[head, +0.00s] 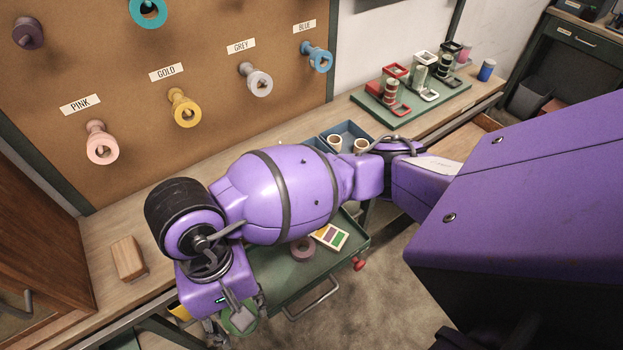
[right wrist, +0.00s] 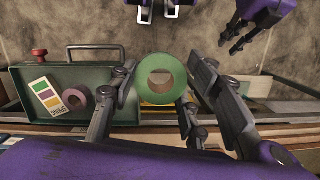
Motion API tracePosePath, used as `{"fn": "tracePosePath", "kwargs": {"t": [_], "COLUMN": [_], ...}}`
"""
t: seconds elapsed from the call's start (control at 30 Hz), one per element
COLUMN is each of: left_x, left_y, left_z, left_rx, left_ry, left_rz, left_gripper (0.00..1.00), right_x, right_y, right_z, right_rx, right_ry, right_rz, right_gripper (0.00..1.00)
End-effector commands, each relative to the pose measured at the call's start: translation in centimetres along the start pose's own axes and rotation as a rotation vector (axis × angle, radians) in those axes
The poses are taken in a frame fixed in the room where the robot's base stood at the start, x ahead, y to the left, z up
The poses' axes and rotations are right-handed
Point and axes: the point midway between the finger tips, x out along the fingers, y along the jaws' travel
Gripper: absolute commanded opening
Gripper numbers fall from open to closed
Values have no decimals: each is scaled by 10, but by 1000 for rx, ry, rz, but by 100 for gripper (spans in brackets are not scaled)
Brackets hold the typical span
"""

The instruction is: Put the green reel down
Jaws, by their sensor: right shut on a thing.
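The green reel (right wrist: 145,80) is a ring held between the two fingers of my right gripper (right wrist: 163,85) in the right wrist view. In the head view the green reel (head: 240,321) shows partly under my right gripper (head: 236,312) at the bottom left, mostly hidden by it. The reel is at the end of the green tray (head: 272,280); its height above the surface is unclear. Dark fingers of what looks like my left gripper (right wrist: 233,42) show at the top right of the right wrist view, apart from the reel.
The tray holds a mauve reel (head: 302,249) and a colour card (head: 330,237). A wooden block (head: 127,258) lies on the bench (head: 100,235). A blue bin (head: 345,131) with pale rolls stands behind my arm. Labelled pegs hold reels on the board (head: 215,110).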

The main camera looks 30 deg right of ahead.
Motion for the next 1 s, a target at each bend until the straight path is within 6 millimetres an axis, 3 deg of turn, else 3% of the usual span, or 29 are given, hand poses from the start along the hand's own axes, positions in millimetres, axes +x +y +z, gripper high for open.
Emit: {"fn": "tracePosePath", "kwargs": {"t": [0.17, 0.43, 0.6, 1.0], "left_x": [-2, -7, -8, -7], "left_y": [0, 2, 3, 4], "left_z": [-1, -11, -10, -12], "left_rx": [-1, -5, -5, -5], "left_ry": [0, 12, 8, 10], "left_rz": [0, 3, 5, 7], "left_gripper": [17, 17, 17, 17], "right_x": [8, 26, 55, 82], "right_y": [14, 51, 64, 79], "right_z": [-16, -77, -103, -129], "right_rx": [0, 1, -3, -5], "right_ry": [-10, -8, -12, -12], "right_rz": [8, 6, 4, 4], "right_gripper": [18, 18, 18, 18]}}
